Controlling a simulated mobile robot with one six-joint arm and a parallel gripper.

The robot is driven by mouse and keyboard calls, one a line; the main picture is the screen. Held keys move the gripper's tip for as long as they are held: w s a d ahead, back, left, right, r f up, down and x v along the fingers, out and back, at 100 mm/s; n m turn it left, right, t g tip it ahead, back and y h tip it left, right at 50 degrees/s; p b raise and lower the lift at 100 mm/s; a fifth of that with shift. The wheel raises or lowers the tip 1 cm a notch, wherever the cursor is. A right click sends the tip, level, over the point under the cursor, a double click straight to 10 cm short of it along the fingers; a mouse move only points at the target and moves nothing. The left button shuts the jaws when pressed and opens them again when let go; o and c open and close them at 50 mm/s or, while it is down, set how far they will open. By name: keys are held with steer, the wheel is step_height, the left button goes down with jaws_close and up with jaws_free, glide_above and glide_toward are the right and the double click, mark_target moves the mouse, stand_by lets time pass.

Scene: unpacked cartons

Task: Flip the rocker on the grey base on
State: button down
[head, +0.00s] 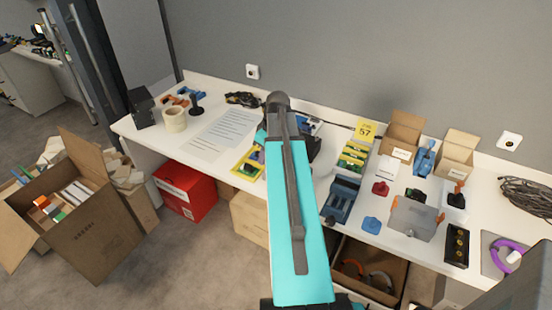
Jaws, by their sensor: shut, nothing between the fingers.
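I cannot make out a rocker on a grey base for certain. A grey box (412,219) with orange parts at its upper corners stands on the right half of the white bench; no rocker shows on it. A dark blue device (342,199) sits near the front edge, right of my arm; its details are too small to read. My cyan and dark grey arm rises through the middle of the view and covers part of the bench. My gripper is hidden behind it, so its place relative to the base does not show.
The white bench (218,160) carries a black panel with yellow round parts (457,246), two small open cartons (402,132) and a purple ring (508,252). A red box (186,193) and a large open carton (95,233) stand on the floor. Paper sheets lie left of my arm.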

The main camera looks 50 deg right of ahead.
steer(key=s+d+r+t, duration=0.1)
steer(key=s+d+r, duration=0.2)
steer(key=d+r, duration=0.3)
step_height(320, 180, up, 2)
steer(key=shift+d+h, duration=0.35)
steer(key=shift+h, duration=0.05)
steer(key=shift+w+f, duration=0.1)
steer(key=shift+p+x, duration=1.65)
steer(key=shift+x, duration=3.3)
steer(key=shift+d+f+p, duration=0.2)
steer(key=shift+f+p, duration=0.55)
steer(key=shift+f, duration=1.15)
steer(key=shift+w, duration=0.1)
